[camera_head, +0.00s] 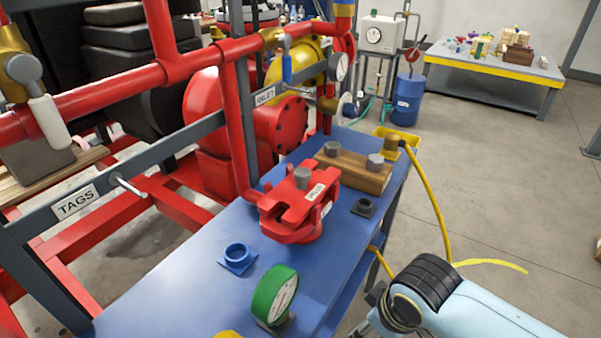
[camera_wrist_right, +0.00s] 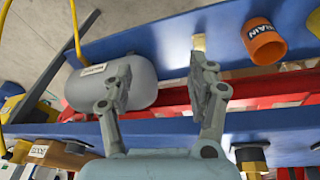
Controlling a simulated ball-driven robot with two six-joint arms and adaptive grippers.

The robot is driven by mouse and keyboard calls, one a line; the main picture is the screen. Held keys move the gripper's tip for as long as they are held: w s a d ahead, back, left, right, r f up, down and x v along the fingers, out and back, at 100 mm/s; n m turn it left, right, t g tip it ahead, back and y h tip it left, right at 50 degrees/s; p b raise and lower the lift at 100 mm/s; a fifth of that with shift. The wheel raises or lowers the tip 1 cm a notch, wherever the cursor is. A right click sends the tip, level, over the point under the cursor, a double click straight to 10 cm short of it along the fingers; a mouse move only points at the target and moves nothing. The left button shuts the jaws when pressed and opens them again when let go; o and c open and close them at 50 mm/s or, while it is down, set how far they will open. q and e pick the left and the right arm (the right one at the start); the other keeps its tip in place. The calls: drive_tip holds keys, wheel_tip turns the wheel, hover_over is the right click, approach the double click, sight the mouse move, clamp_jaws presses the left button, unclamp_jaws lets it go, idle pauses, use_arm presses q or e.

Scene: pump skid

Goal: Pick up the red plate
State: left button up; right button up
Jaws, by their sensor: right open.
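The red plate cannot be made out there. My left gripper is not in view.
A wooden block with grey knobs (camera_head: 352,172) stands behind the plate. A blue ring holder (camera_head: 238,257) and a green-rimmed gauge (camera_head: 275,296) stand in front. Red pipes (camera_head: 238,125) rise at left. The wrist view shows a grey tank (camera_wrist_right: 140,80) and an orange cup (camera_wrist_right: 264,41).

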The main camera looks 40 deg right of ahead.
wheel_tip(320, 180, up, 11)
drive_tip(key=w+n+p, duration=0.1)
drive_tip(key=w+p, duration=0.2)
wheel_tip(320, 180, up, 18)
drive_tip(key=n+g+y+p, duration=0.1)
drive_tip(key=n+g+p, duration=0.2)
drive_tip(key=n, duration=1.3)
hover_over(302, 171)
drive_tip(key=shift+w+a+f, duration=0.1)
drive_tip(key=shift+w+f, duration=0.05)
drive_tip(key=shift+w, duration=0.1)
wheel_tip(302, 171, down, 5)
drive_tip(key=shift+f, duration=0.1)
drive_tip(key=f, duration=0.1)
drive_tip(key=f+p, duration=0.1)
drive_tip(key=f, duration=0.2)
drive_tip(key=shift+s+f, duration=0.2)
drive_tip(key=shift+s, duration=0.1)
drive_tip(key=shift+f, duration=0.4)
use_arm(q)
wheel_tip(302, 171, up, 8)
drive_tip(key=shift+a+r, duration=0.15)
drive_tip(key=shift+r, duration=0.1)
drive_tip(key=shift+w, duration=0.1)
use_arm(e)
drive_tip(key=shift+c, duration=0.2)
clamp_jaws()
